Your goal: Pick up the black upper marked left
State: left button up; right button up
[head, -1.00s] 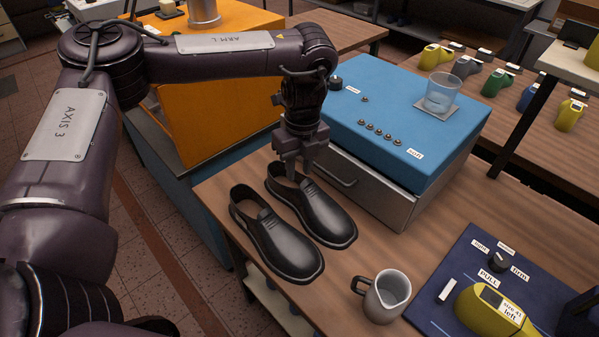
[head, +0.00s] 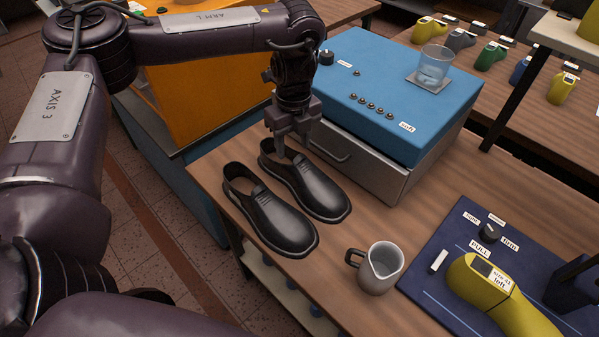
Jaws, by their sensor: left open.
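Two black slip-on uppers lie side by side on the wooden table, toes toward the lower right. One is the nearer upper (head: 272,218); the other is the farther upper (head: 318,188), beside the blue box. I can read no left or right marking on either. My left gripper (head: 294,151) points down over the open heel end of the farther upper, fingers apart. I cannot tell whether a finger reaches into its opening or touches it. The gripper hides part of that heel. My right gripper is out of view.
A blue-topped box (head: 400,95) with a grey drawer (head: 360,165) stands just behind the uppers, a glass (head: 433,65) on it. A grey mug (head: 377,268) stands to the right. A dark blue mat (head: 440,290) holds a yellow last (head: 490,292). Bare table lies between drawer and mug.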

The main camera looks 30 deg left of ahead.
pick_arm(q)
jog(key=o, duration=0.5)
jog(key=w+a+f+n, duration=0.1)
jog(key=f, duration=0.1)
jog(key=w+a+f+n+t, duration=0.1)
jog(key=a, duration=0.1)
jog(key=shift+w+a+f+h, duration=0.2)
jog(key=shift+a+f+h, duration=0.1)
jog(key=shift+f, duration=1.35)
jog(key=f, duration=0.2)
jog(key=f+p, duration=0.1)
jog(key=f, duration=0.1)
jog(key=shift+w+f, duration=0.1)
jog(key=shift+w, duration=0.2)
jog(key=shift+f, duration=0.35)
